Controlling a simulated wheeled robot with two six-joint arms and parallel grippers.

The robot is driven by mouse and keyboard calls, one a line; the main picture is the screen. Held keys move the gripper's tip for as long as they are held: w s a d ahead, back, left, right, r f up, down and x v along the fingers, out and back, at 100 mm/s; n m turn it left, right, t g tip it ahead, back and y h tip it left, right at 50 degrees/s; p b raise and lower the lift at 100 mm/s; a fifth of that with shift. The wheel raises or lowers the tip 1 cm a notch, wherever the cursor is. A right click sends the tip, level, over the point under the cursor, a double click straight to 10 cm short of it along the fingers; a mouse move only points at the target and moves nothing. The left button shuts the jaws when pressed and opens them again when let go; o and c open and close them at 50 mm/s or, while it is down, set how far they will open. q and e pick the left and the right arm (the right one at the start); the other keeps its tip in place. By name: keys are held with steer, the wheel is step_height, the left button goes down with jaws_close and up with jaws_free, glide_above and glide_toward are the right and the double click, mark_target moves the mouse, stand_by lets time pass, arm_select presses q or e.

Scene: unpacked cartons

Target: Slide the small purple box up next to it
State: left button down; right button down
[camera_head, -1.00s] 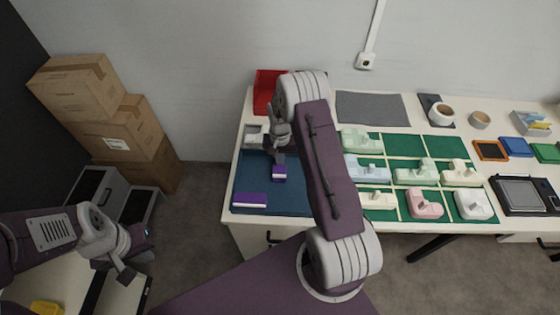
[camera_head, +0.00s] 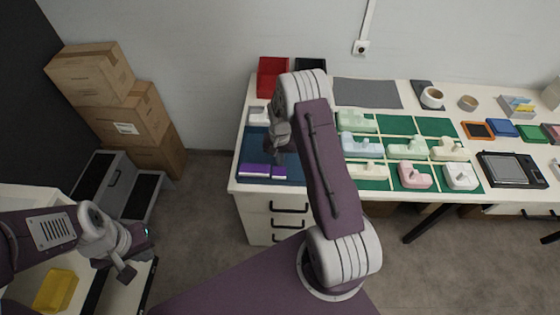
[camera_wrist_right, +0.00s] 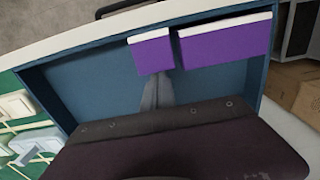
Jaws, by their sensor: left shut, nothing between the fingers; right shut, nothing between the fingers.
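The small purple box (camera_head: 279,173) lies beside the larger purple box (camera_head: 254,171) at the front edge of the blue tray (camera_head: 252,145). In the right wrist view the small box (camera_wrist_right: 152,54) and the larger box (camera_wrist_right: 226,42) stand side by side with a narrow gap, their white-topped edges roughly in line. My right gripper (camera_wrist_right: 157,88) is shut and empty, its fingertips at the small box's near face; I cannot tell if they touch. In the head view my arm partly hides this gripper. My left gripper (camera_head: 127,274) is shut and empty, low at the left, away from the tray.
A red bin (camera_head: 272,80) stands behind the tray. Green mats (camera_head: 402,125) with several pale moulded pieces lie to the right. Cardboard cartons (camera_head: 125,115) are stacked at the left. A yellow bin (camera_head: 55,290) is at the lower left. The tray's middle is bare.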

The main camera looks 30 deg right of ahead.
step_height(320, 180, up, 9)
steer(key=p, duration=0.6)
steer(key=shift+w+d+p, duration=0.15)
steer(key=shift+w+p, duration=0.05)
steer(key=shift+p, duration=0.2)
